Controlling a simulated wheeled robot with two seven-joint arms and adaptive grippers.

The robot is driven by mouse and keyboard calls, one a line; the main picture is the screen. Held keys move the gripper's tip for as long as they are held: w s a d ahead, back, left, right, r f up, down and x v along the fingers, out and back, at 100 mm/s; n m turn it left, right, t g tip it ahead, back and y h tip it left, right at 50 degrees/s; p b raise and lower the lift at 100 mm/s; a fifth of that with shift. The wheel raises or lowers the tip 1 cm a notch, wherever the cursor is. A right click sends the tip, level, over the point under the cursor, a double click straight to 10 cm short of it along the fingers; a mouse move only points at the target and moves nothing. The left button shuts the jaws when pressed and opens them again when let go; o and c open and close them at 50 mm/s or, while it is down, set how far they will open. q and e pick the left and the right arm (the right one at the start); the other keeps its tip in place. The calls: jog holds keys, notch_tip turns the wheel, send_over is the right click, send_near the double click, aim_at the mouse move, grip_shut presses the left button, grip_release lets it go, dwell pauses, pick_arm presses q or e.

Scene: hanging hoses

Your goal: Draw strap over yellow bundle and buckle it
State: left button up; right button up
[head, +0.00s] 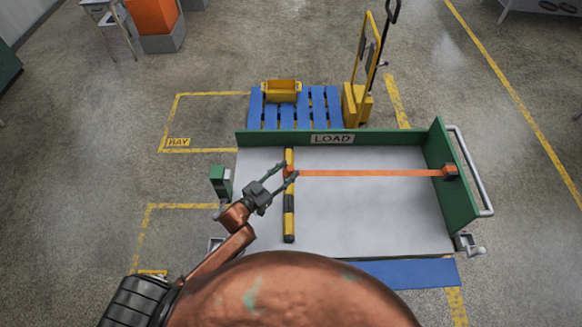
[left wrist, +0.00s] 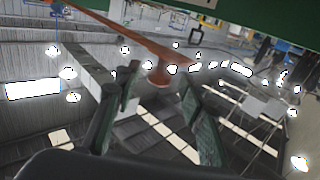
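The yellow bundle (head: 289,205), a long yellow roll with black bands, lies lengthwise on the cart bed. The orange strap (head: 375,173) runs taut from a dark anchor (head: 450,172) on the right wall to an orange end piece (head: 289,171) over the bundle. My left gripper (head: 290,169) is at this end, its fingers spread on either side. In the left wrist view, the orange end (left wrist: 160,76) shows between the two green fingers (left wrist: 158,100), with gaps beside it. A green box (head: 221,182), perhaps the buckle, stands at the bed's left edge. My right gripper is out of view.
The cart has a pale bed (head: 380,215), a green back wall marked LOAD (head: 270,138) and a green right wall (head: 440,150) with a rail. Behind it are a blue pallet (head: 320,105) with a yellow bin (head: 281,91) and a yellow pallet jack (head: 358,100).

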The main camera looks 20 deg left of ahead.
pick_arm(q)
jog(key=shift+w+d, duration=0.3)
jog(key=shift+w, duration=0.2)
jog(key=shift+w+d, duration=0.2)
jog(key=shift+w, duration=0.15)
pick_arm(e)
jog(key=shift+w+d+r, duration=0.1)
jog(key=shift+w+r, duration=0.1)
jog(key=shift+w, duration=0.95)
pick_arm(q)
jog(key=c, duration=0.5)
grip_shut()
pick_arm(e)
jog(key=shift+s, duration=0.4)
